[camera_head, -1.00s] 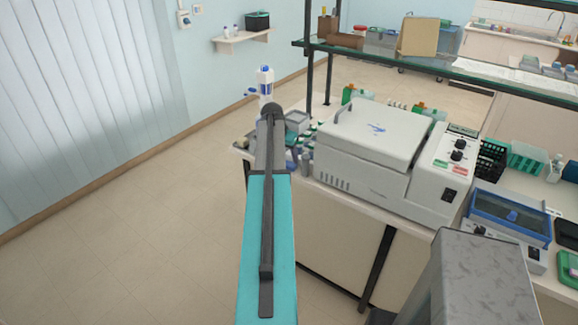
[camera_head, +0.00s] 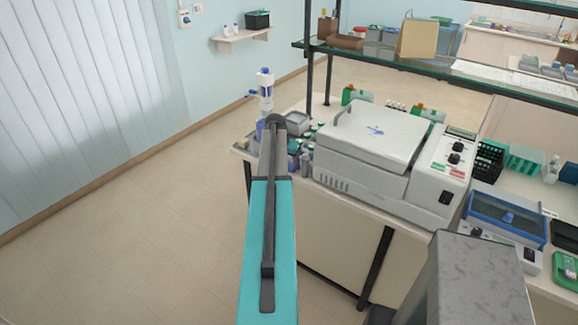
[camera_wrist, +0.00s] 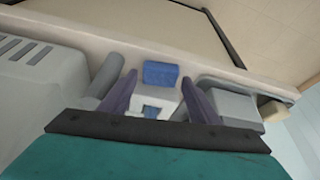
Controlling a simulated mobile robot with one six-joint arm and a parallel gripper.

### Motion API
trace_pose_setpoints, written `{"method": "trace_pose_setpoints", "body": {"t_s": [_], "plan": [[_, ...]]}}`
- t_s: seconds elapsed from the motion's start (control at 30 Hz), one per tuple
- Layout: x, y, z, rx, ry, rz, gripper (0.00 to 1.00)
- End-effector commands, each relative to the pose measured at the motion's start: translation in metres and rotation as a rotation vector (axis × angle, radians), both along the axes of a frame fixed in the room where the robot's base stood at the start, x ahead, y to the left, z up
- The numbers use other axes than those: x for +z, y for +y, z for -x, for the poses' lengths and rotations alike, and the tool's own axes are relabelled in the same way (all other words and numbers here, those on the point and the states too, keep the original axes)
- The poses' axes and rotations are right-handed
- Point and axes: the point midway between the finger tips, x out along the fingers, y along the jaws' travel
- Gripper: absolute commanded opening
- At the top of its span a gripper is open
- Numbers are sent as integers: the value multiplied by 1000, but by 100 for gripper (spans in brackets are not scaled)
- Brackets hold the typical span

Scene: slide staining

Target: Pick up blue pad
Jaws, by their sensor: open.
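The blue pad (camera_wrist: 161,73) shows in the wrist view as a small blue block just beyond my gripper, near the bench edge. My gripper (camera_wrist: 160,88) is open, with one purple finger on each side of the picture's middle. The pad is beyond the fingertips and roughly centred between them; I cannot tell how large the gap is. A pale box-like thing with a blue-green patch (camera_wrist: 151,111) shows between the fingers, nearer than the pad. In the head view I cannot make out the pad or the fingers.
A large grey-white machine (camera_head: 370,145) stands on the bench right of my arm. Small bottles and a grey box (camera_head: 298,122) crowd the bench's left end. In the wrist view, grey housings flank the fingers on the left (camera_wrist: 45,85) and right (camera_wrist: 225,103). Open floor (camera_head: 140,230) lies left.

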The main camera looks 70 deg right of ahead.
Motion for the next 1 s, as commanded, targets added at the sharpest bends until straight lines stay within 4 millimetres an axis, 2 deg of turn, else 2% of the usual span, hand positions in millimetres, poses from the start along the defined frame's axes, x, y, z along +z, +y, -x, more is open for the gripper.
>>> {"method": "trace_pose_setpoints", "body": {"t_s": [0.27,0.8,0.87,1.0], "plan": [[-15,-6,1,0,0,0,56],[-16,-6,0,1,0,0,56],[-16,-6,0,1,0,0,50],[-16,-6,0,1,0,0,26]]}}
